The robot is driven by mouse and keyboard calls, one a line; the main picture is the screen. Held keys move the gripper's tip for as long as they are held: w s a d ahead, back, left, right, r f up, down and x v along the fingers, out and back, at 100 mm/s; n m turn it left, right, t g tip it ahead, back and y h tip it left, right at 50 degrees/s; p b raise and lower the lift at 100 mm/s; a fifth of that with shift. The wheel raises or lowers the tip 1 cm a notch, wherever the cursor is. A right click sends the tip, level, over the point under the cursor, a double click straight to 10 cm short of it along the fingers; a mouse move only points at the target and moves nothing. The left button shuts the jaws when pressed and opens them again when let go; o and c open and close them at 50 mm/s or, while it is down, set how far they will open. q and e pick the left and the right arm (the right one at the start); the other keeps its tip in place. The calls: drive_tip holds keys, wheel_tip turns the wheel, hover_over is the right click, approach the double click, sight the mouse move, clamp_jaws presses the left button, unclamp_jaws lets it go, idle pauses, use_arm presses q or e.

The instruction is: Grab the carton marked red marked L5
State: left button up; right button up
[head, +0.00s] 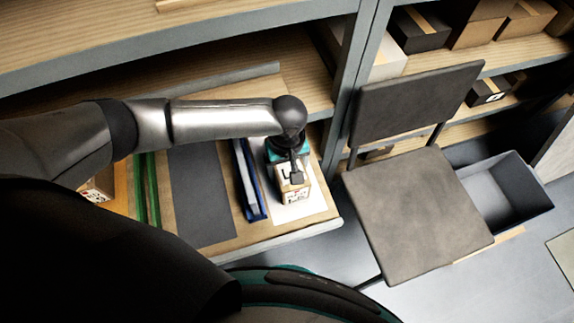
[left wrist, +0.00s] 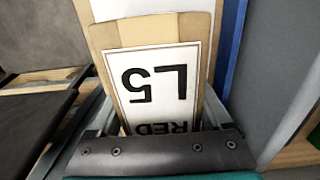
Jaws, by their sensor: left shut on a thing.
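The carton (head: 294,196) is a small tan box with a white label, at the right end of the wooden shelf board in the head view. In the left wrist view the carton's label (left wrist: 155,85) reads "L5" and "RED", upside down. My left gripper (head: 293,172) comes down over the carton from above and is shut on it, with a finger on each side in the left wrist view. The gripper covers part of the carton. I cannot tell whether the carton touches the white sheet (head: 290,213) beneath. My right gripper is not in view.
A blue rail-like item (head: 250,190) stands just left of the carton. Further left are a dark grey mat (head: 200,195) and green strips (head: 146,190). A grey chair (head: 415,210) and an open grey bin (head: 508,195) stand right. Shelves with boxes (head: 418,30) are behind.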

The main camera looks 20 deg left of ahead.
use_arm(q)
clamp_jaws()
drive_tip(key=shift+r, duration=0.15)
idle(0.4)
